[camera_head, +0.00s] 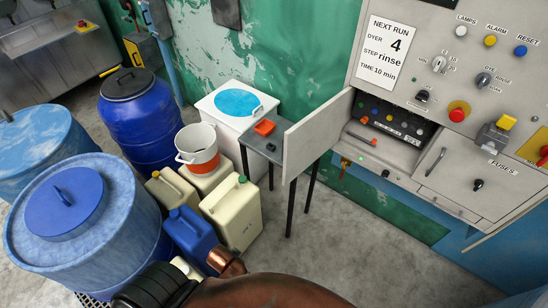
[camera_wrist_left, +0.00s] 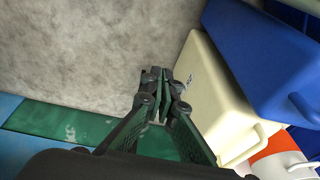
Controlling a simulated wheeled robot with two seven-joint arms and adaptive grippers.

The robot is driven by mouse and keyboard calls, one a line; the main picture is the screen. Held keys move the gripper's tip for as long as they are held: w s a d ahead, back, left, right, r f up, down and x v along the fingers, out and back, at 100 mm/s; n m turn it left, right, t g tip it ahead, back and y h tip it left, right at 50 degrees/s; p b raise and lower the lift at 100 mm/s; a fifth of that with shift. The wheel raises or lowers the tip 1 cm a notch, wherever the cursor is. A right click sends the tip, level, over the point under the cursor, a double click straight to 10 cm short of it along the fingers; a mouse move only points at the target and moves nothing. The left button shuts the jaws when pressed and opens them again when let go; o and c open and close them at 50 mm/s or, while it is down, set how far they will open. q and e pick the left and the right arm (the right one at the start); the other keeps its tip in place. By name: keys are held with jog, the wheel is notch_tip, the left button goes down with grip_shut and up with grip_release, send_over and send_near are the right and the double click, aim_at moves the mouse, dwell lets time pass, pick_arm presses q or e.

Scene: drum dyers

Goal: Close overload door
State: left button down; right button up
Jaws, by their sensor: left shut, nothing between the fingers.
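The overload door (camera_head: 315,135) is a pale grey panel in the head view. It stands swung open to the left of its compartment (camera_head: 390,125), which shows a row of coloured buttons and a bar inside. My left gripper (camera_wrist_left: 158,75) is shut and empty in the wrist view, over grey floor beside a cream jerrycan (camera_wrist_left: 215,95). It does not touch the door. In the head view my arm crosses the bottom edge, and the fingers cannot be made out. My right gripper is in neither view.
A small grey table (camera_head: 262,140) with an orange item (camera_head: 265,127) stands just left of the door. Blue drums (camera_head: 145,115), jerrycans (camera_head: 232,212) and a white bucket (camera_head: 196,142) crowd the left. The floor (camera_head: 340,250) below the panel is clear.

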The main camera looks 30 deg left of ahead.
pick_arm(q)
notch_tip(320, 180, up, 10)
jog(key=w+t+h, duration=0.1)
jog(key=w, duration=0.1)
jog(key=w+d+r+n+t+h, duration=0.1)
jog(key=w+r+n+t+h, duration=0.15)
jog(key=w, duration=0.45)
jog(key=w+r+n+t+h, duration=0.2)
jog(key=w+r+t+h, duration=0.1)
jog(key=w, duration=0.3)
jog(key=w+a+r+n+t+y, duration=0.1)
jog(key=w+a+r+n+t, duration=0.7)
jog(key=w+a+r+n, duration=0.45)
jog(key=w+d+r+m+p, duration=0.1)
jog(key=w+d+p, duration=0.2)
jog(key=w, duration=0.6)
jog(key=d, duration=0.2)
jog(key=shift+d+m, duration=0.4)
jog(key=shift+r+p, duration=0.15)
jog(key=shift+p, duration=0.2)
